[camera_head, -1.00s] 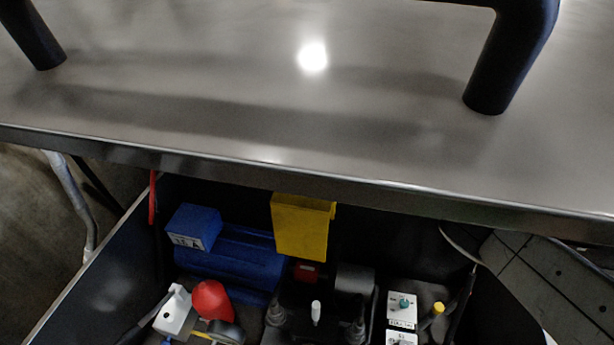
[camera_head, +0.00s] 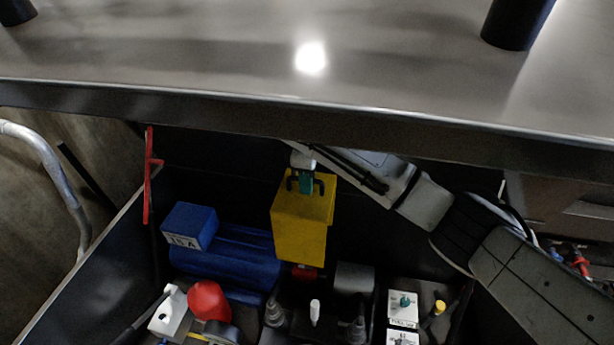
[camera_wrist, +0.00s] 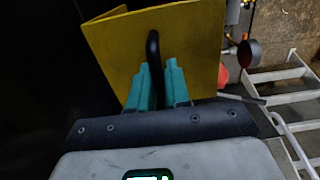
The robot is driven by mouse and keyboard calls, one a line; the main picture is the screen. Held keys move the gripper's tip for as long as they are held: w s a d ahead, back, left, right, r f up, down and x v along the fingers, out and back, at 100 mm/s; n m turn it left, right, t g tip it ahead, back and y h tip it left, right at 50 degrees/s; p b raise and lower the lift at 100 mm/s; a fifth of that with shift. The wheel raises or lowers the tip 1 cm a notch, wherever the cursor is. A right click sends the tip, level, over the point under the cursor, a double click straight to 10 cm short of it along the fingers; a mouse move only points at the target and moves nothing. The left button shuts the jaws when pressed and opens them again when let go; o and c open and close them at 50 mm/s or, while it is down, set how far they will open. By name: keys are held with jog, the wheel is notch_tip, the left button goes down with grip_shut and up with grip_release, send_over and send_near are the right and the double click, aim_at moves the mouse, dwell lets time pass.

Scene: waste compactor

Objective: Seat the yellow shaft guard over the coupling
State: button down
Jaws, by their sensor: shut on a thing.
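The yellow shaft guard (camera_head: 300,226) is a bent yellow cover in the open bay, at the right end of the blue motor (camera_head: 225,258). My gripper (camera_head: 306,184) is shut on the guard's black handle on top. In the wrist view the teal fingers (camera_wrist: 160,88) close around the black handle (camera_wrist: 154,55), with the yellow guard (camera_wrist: 190,45) just beyond. The coupling cannot be made out; the guard covers the space between the blue motor and the dark block. I cannot tell whether the guard touches anything below.
A dark grey block (camera_head: 354,281) and a small red part (camera_head: 304,271) are by the guard's lower edge. A red bulb-shaped part (camera_head: 209,300) and a white control box (camera_head: 403,307) stand in front.

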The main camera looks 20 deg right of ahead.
jog(key=shift+w+f+b, duration=0.1)
jog(key=shift+f+b, duration=8.95)
jog(key=shift+f, duration=6.95)
jog(key=c, duration=1)
grip_release()
jog(key=shift+f, duration=0.15)
jog(key=shift+s+f, duration=0.15)
jog(key=shift+s, duration=0.05)
notch_tip(320, 180, up, 11)
jog(key=p, duration=0.1)
jog(key=shift+w, duration=0.15)
